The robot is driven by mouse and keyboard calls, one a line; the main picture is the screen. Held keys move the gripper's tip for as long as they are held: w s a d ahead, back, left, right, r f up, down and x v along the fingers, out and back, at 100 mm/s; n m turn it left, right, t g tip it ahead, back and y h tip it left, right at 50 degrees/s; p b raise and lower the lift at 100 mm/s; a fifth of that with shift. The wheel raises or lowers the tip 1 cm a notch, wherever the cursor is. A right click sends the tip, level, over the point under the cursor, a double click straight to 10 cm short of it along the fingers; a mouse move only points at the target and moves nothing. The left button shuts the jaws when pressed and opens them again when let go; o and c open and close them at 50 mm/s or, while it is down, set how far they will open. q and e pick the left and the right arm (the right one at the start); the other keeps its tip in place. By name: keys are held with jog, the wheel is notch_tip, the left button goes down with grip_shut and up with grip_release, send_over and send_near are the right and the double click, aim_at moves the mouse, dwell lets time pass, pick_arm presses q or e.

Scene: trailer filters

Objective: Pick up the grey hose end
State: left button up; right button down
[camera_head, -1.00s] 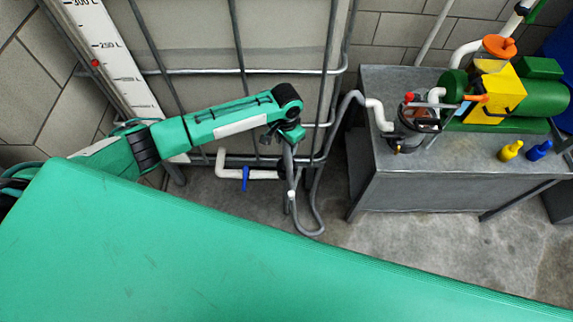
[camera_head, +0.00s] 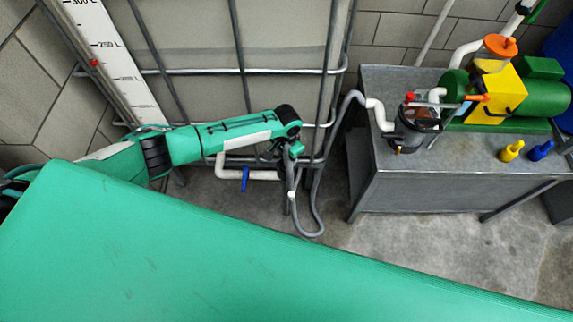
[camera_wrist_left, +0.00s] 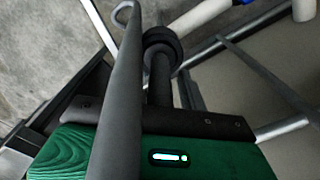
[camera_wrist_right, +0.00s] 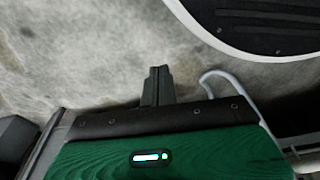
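The grey hose (camera_head: 318,190) runs down from a white elbow on the bench, loops at the floor and rises beneath my left gripper (camera_head: 292,160). A pale spot (camera_head: 291,194) shows on its rising part. In the left wrist view, the hose (camera_wrist_left: 120,90) passes close before the camera, left of my dark left fingers (camera_wrist_left: 160,75). The overlap hides the hose end and whether the fingers are apart or touch the hose. My right gripper shows only in its wrist view, its fingers (camera_wrist_right: 157,85) together and empty. A pale grey curved tube (camera_wrist_right: 225,78) is beyond it.
A caged tank (camera_head: 290,35) stands behind, with a white outlet pipe (camera_head: 250,174) and blue valve handle (camera_head: 245,180) close to my left gripper. A metal bench (camera_head: 440,185) on the right carries a green and yellow pump (camera_head: 500,90) and a filter (camera_head: 412,135).

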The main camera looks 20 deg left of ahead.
pick_arm(q)
grip_shut()
jog(key=shift+r, duration=0.1)
